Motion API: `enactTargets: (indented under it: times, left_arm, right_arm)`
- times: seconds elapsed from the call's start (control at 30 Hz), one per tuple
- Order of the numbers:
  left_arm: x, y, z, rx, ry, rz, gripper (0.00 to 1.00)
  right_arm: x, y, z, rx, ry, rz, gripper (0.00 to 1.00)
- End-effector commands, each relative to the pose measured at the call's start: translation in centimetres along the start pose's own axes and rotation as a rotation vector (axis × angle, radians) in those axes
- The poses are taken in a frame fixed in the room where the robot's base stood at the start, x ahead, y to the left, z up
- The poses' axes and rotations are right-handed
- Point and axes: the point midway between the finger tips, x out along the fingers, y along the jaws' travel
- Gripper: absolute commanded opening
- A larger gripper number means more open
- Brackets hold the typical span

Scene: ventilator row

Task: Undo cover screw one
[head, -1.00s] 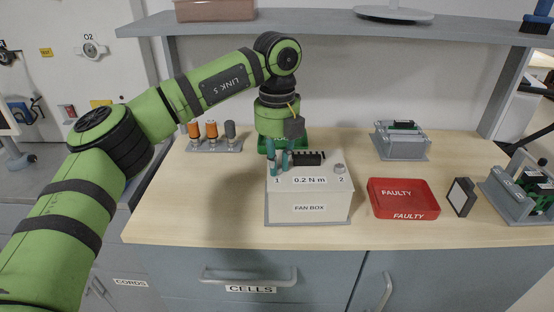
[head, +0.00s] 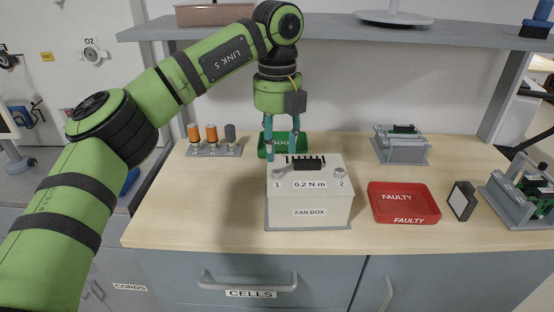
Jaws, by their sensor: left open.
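The white fan box (head: 310,198) stands on a grey base in the middle of the wooden worktop. Cover screw one (head: 278,172) is a grey knob at the box top's left, by the "1". A matching knob, screw two (head: 340,173), is at the right by the "2". A black slotted part (head: 307,164) lies between them. My left gripper (head: 282,158) points down above the back left of the box top, its teal fingers open, empty and apart from screw one. The right gripper is not in view.
A green tray (head: 291,139) stands behind the box. A red FAULTY tray (head: 404,203) and a small dark-framed block (head: 461,199) are to the right. Orange and grey knobs on a rack (head: 213,149) stand at the back left. A shelf (head: 340,29) runs above.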

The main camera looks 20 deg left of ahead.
Motion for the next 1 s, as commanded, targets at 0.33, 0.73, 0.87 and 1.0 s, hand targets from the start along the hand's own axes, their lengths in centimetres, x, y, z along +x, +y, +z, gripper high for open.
enactTargets:
  times: [0.33, 0.73, 0.87, 1.0]
  left_arm:
    - [-5.8, 0.0, 0.0, 0.001, 0.001, 0.001, 0.43]
    - [-6.4, 0.0, -0.1, 0.001, 0.002, 0.002, 0.43]
    - [-6.4, 0.0, 0.0, 0.001, 0.002, 0.001, 0.43]
    - [-6.4, 0.0, 0.0, 0.001, 0.002, 0.001, 0.43]
  right_arm:
    - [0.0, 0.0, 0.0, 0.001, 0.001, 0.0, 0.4]
    - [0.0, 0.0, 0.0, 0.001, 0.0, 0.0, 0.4]
    - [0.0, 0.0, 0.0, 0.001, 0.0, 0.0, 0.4]
    - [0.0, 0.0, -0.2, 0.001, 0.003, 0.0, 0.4]
